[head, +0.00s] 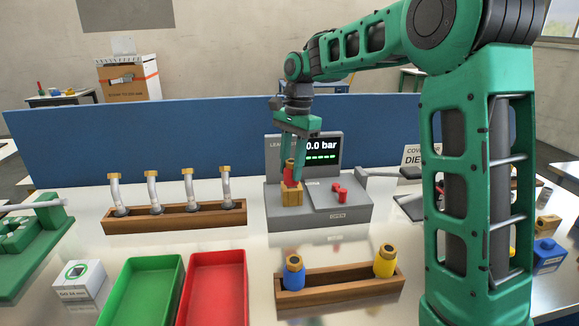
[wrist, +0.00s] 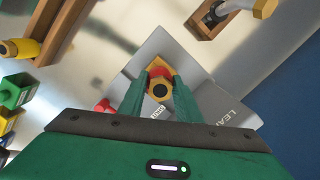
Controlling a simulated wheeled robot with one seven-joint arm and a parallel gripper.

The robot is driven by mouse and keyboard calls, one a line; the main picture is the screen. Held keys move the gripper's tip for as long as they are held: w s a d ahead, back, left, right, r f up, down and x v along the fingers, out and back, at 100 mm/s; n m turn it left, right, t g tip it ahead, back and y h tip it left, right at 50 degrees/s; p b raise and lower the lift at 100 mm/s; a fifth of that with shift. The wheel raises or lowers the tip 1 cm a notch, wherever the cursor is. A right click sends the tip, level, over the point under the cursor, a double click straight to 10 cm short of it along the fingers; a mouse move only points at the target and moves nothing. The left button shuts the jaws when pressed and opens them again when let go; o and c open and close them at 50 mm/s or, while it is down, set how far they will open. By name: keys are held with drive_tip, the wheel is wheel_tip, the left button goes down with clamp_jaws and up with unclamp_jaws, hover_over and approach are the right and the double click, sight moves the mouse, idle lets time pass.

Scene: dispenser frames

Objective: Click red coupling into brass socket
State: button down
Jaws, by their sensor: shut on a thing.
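The red coupling (head: 290,175), with a brass collar on top, is held upright between the fingers of my gripper (head: 292,163). Its lower end is right at the top of the brass socket (head: 291,195), a square block on the grey tester. I cannot tell whether it is resting on the socket or partly inside it. In the wrist view my gripper (wrist: 160,92) has its two green fingers on either side of the coupling's collar and dark bore (wrist: 160,91). The socket (wrist: 159,68) shows behind it, lined up with it.
The grey tester (head: 345,215) has a "0.0 bar" display (head: 322,147) and a red knob (head: 340,194). A wooden rack (head: 340,291) in front holds a blue and a yellow coupling. A rack of hoses (head: 178,218) stands left; green and red trays (head: 218,290) lie in front. A blue partition (head: 190,130) stands behind.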

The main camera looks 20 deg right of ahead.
drive_tip(key=shift+f, duration=0.4)
drive_tip(key=c, duration=1.2)
unclamp_jaws()
drive_tip(key=r, duration=0.7)
drive_tip(key=d+r, duration=0.1)
drive_tip(key=r, duration=0.2)
drive_tip(key=shift+w+d+r, duration=0.1)
drive_tip(key=shift+w+r, duration=0.2)
drive_tip(key=shift+s, duration=0.15)
